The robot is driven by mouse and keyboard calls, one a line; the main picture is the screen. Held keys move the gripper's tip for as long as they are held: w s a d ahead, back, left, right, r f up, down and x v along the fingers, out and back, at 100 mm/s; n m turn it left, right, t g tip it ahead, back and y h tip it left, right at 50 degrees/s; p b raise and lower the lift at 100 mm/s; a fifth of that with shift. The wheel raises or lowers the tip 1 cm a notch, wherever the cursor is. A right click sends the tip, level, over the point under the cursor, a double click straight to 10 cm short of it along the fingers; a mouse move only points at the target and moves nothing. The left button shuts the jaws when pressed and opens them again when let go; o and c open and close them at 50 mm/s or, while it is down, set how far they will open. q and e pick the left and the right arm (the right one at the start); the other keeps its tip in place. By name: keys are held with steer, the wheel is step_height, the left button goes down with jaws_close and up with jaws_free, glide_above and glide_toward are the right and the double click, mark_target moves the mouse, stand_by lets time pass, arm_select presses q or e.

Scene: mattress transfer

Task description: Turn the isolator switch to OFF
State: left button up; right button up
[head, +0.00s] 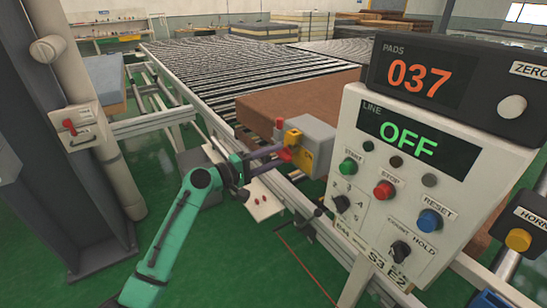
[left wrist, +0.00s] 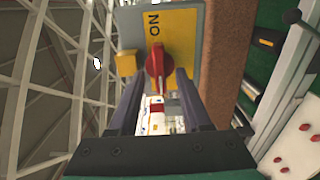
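The isolator switch is a red rotary handle (left wrist: 157,66) on a yellow plate (left wrist: 180,35) marked ON, mounted on a grey box (head: 316,132). The red handle also shows in the head view (head: 285,154), just beyond my left fingertips. My left gripper (head: 276,160) is open. In the left wrist view its two dark fingers (left wrist: 157,78) stand apart at either side of the handle's lower end, with a visible gap at the left. Whether a finger touches the handle I cannot tell. My right gripper is in neither view.
A control panel (head: 345,147) with buttons stands close at the right; its line display (head: 408,137) reads OFF. A pads counter (head: 418,75) showing 037 sits above it. A brown block (head: 300,100) and roller conveyor (head: 240,68) lie behind the switch. A grey post stands at the left.

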arm_select(q)
steer(key=b+v, duration=0.5)
steer(key=v, duration=0.9)
steer(key=shift+s+a, duration=0.2)
steer(key=shift+a, duration=0.05)
